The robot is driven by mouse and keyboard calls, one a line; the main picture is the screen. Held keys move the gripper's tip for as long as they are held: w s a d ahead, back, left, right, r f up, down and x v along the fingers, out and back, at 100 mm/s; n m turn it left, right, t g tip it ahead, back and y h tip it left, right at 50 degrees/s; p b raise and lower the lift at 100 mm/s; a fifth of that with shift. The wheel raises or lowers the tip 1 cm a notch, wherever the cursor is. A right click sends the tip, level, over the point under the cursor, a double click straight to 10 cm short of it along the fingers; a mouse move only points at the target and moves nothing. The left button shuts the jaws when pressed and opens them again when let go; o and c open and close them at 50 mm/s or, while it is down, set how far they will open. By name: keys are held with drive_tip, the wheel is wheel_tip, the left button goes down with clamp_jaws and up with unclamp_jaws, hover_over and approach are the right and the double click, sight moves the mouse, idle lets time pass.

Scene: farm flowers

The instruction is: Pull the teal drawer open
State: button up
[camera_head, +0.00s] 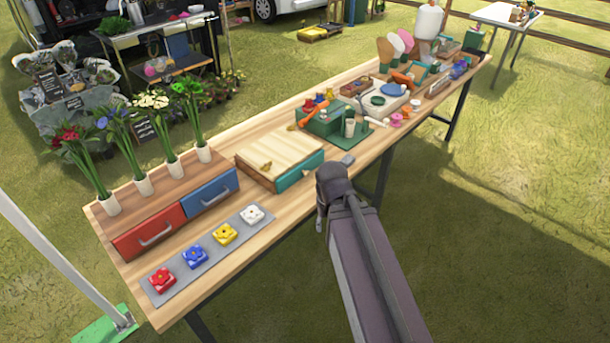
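The teal drawer (297,172) is the front of a low wooden box (279,150) with a pale top, near the middle of the long table. The drawer face looks flush with the box; its handle cannot be made out clearly. My arm comes in from the bottom right, and its end (335,178) is just right of and in front of the teal drawer. The gripper's fingers are hidden or too small to tell apart, so I cannot see whether they are open or whether they touch the drawer.
On the wooden table (240,222), a red drawer (150,232) and a blue drawer (208,195) stand left. Before them is a grey strip (178,280) with coloured flower blocks. A green box (322,120) and assorted tools stand behind right. Grass in front is open.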

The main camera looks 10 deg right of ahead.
drive_tip(key=w+a+f+m+t+y+b, duration=0.2)
drive_tip(key=w+f+m+t+y+b, duration=0.25)
drive_tip(key=w+f+y+b, duration=0.8)
drive_tip(key=w+d+r+m+t+h+b, duration=0.2)
drive_tip(key=w+d+r+m+t+b, duration=0.2)
drive_tip(key=d+t+b, duration=0.6)
drive_tip(key=w+m+b, duration=0.2)
drive_tip(key=b, duration=0.1)
drive_tip(key=shift+r+b, duration=0.4)
drive_tip(key=shift+w, duration=0.1)
